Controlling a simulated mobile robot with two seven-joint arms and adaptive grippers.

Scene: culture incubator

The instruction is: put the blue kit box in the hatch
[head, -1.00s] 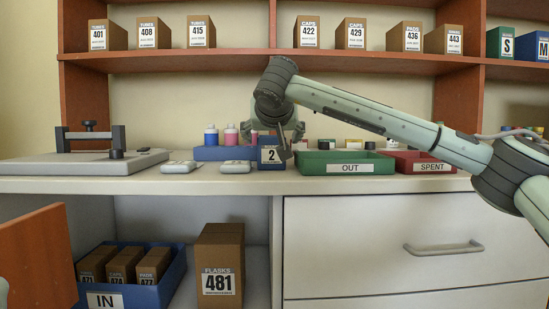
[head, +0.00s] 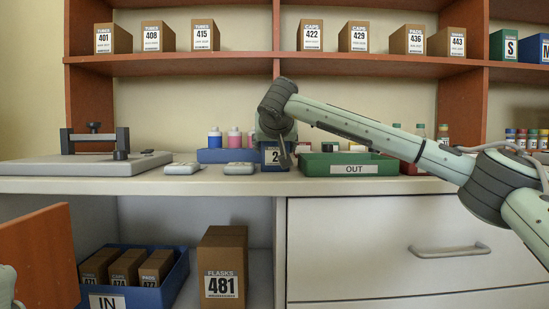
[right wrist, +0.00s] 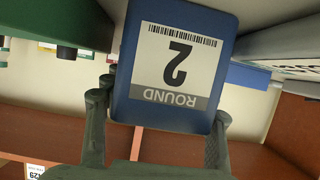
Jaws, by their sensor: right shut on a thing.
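The blue kit box (head: 269,160), labelled ROUND 2, stands at the counter's front, just right of the blue bottle rack. In the right wrist view the box (right wrist: 175,65) appears upside down with its label facing the camera. My right gripper (head: 273,138) reaches it from above, and its two fingers (right wrist: 160,115) are shut on either side of the box. I cannot tell whether the box touches the counter. Only a sliver of my left arm shows at the lower left edge; its gripper is outside the view. No hatch can be made out.
A blue rack (head: 215,156) with bottles stands left of the box, with two pale devices (head: 182,168) in front. A green OUT tray (head: 312,165) is on the right. Below are the blue IN bin (head: 145,298), the FLASKS 481 carton (head: 222,250) and an orange panel (head: 35,250).

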